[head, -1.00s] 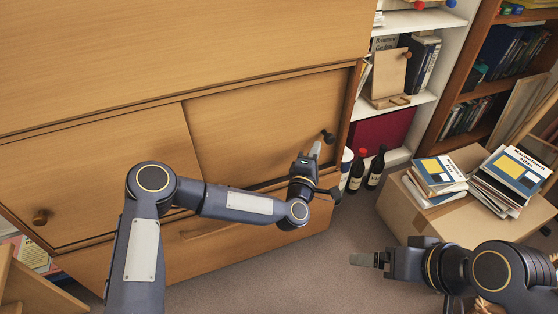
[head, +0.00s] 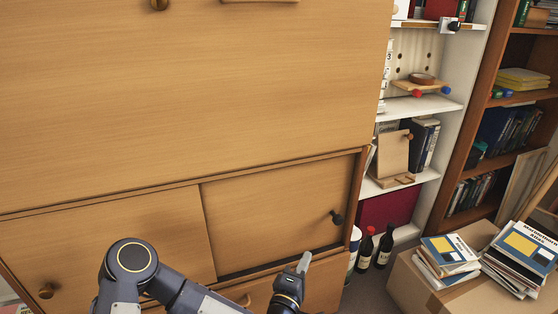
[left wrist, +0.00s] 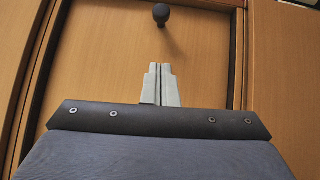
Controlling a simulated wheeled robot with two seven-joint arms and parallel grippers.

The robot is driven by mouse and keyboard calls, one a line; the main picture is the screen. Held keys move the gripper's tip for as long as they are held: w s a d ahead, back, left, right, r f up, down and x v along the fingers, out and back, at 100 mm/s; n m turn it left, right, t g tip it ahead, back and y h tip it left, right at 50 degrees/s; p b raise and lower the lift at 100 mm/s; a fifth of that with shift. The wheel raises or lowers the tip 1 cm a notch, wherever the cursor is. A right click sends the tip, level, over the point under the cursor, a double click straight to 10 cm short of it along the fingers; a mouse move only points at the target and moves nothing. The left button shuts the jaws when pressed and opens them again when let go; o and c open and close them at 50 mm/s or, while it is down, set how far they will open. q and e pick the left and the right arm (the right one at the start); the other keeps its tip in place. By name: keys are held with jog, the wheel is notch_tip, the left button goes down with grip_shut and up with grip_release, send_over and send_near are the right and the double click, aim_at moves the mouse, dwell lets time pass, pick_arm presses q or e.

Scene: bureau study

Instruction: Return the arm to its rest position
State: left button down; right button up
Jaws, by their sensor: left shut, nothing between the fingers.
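My left gripper (head: 304,263) is low in the head view, in front of the wooden bureau (head: 190,100). Its fingers are shut with nothing between them, as the left wrist view (left wrist: 161,84) also shows. It is apart from the dark round knob (head: 337,218) of the right sliding door (head: 280,215), and the knob is up and to the right of it. In the left wrist view the knob (left wrist: 161,14) is beyond the fingertips. My right gripper is not in view.
The left door has a wooden knob (head: 46,291). Right of the bureau stand a white shelf (head: 410,178), dark bottles (head: 384,246) on the floor and a cardboard box (head: 410,285) with book stacks. A brown bookcase (head: 462,150) is at the far right.

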pick_arm(q)
jog(key=s+a+r+m+g+y, duration=0.1)
jog(key=s+a+r+m+g, duration=0.2)
jog(key=a, duration=0.4)
jog(key=s+a+r+m+g+y, duration=0.1)
jog(key=s+a+r+m+g, duration=0.15)
jog(key=a+m, duration=0.3)
jog(key=s+a+r+m+g+y, duration=0.2)
jog(key=a+r+m, duration=0.1)
jog(key=a, duration=0.5)
jog(key=s+a+g, duration=0.1)
jog(key=s+a, duration=0.2)
jog(key=s, duration=0.4)
jog(key=s+a+r+g+y, duration=0.1)
jog(key=s+a, duration=0.2)
jog(key=s, duration=0.3)
jog(key=s+a+g, duration=0.2)
jog(key=s+a, duration=0.1)
jog(key=s, duration=0.4)
notch_tip(320, 180, up, 36)
jog(key=p, duration=3.6)
jog(key=shift+s, duration=0.25)
jog(key=shift+f, duration=0.1)
